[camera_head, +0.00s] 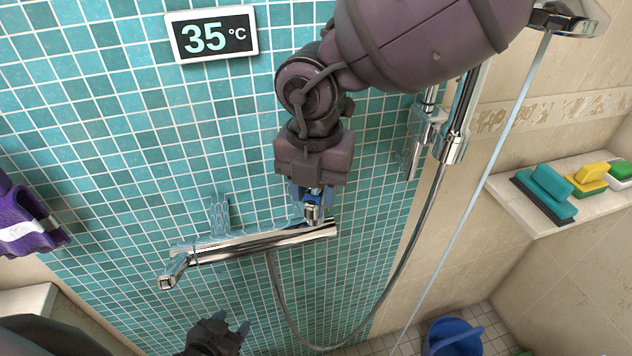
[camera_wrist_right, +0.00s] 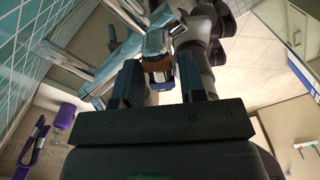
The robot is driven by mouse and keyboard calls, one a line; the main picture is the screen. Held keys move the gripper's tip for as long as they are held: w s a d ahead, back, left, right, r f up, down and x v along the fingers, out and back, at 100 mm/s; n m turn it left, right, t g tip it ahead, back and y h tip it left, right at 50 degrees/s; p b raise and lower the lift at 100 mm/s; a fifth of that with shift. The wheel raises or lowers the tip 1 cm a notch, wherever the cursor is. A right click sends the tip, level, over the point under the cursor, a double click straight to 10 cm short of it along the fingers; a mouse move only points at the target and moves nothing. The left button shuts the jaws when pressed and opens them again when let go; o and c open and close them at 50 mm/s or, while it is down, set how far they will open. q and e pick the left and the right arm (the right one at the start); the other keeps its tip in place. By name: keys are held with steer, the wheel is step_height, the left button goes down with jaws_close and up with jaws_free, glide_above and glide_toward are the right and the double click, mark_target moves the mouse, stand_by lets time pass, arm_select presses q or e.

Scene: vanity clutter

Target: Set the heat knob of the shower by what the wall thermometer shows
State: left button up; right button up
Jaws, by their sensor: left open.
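The wall thermometer (camera_head: 212,34) at the top left of the head view reads 35 °C. The chrome shower mixer bar (camera_head: 262,244) is on the teal tiled wall below it. The heat knob (camera_head: 313,212), chrome with a blue mark, stands up near the bar's right end. My right gripper (camera_head: 311,191) comes down from above with its fingers apart, one on each side of the knob. In the right wrist view the knob (camera_wrist_right: 157,68) shows an orange and blue band beyond the fingertips. My left gripper (camera_head: 232,329) is low, open and empty, below the bar.
A hose (camera_head: 272,290) hangs from the bar, and a chrome riser (camera_head: 462,115) stands right of my right arm. A stone shelf (camera_head: 545,222) holds sponges and a squeegee (camera_head: 546,192). A blue bucket (camera_head: 452,338) is on the floor; a purple item (camera_head: 25,220) hangs left.

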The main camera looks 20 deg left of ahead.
steer(key=o, duration=0.4)
steer(key=shift+o, duration=0.5)
steer(key=shift+r+p, duration=1.8)
steer(key=shift+r, duration=1.7)
steer(key=shift+f, duration=0.1)
